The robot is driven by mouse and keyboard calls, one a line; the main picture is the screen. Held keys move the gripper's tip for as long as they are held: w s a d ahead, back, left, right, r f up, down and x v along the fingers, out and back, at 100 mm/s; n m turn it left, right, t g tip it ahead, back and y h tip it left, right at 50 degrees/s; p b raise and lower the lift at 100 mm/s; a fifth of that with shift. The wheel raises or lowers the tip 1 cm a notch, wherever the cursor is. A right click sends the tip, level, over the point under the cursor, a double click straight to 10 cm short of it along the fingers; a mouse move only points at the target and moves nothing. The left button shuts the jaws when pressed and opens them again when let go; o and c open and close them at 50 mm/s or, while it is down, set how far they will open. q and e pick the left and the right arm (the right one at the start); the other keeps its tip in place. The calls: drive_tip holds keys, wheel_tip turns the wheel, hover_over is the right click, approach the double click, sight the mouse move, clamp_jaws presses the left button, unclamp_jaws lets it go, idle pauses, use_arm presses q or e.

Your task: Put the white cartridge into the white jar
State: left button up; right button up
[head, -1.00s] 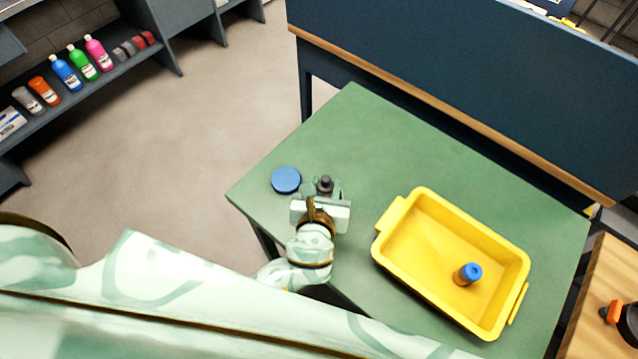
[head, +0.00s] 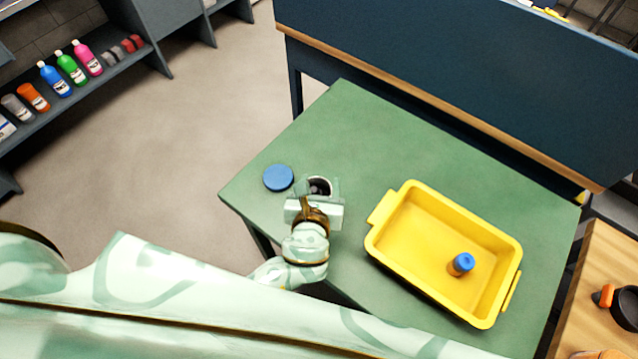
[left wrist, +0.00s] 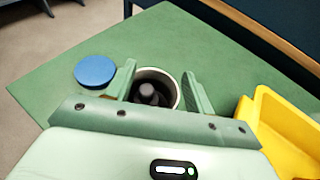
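The jar (head: 319,187) stands on the green table between the fingers of my left gripper (head: 320,190). In the left wrist view the jar's pale rim (left wrist: 160,72) and dark inside show. A dark, knobbed piece (left wrist: 149,94) stands inside the jar; its lower part is hidden, so I cannot tell whether it is the top of the white cartridge. The two fingers of my left gripper (left wrist: 158,92) are spread wide, one on each side of the jar, and do not close on the dark piece. My right gripper is not in view.
A round blue lid (head: 278,177) lies left of the jar. A yellow tray (head: 382,243) stands to the right, with a blue-capped orange-brown piece (head: 461,264) in it. A dark blue panel (head: 440,70) rises behind the table. The far middle of the table is clear.

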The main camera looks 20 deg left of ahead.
use_arm(q)
drive_tip(key=shift+s+f, duration=0.2)
drive_tip(key=s+r+p, duration=0.1)
drive_tip(key=r+p, duration=0.1)
drive_tip(key=s+r+p, duration=0.1)
drive_tip(key=shift+s+d, duration=0.25)
drive_tip(key=shift+s, duration=0.1)
drive_tip(key=p+v, duration=0.3)
drive_tip(key=v, duration=0.5)
drive_tip(key=shift+s, duration=0.35)
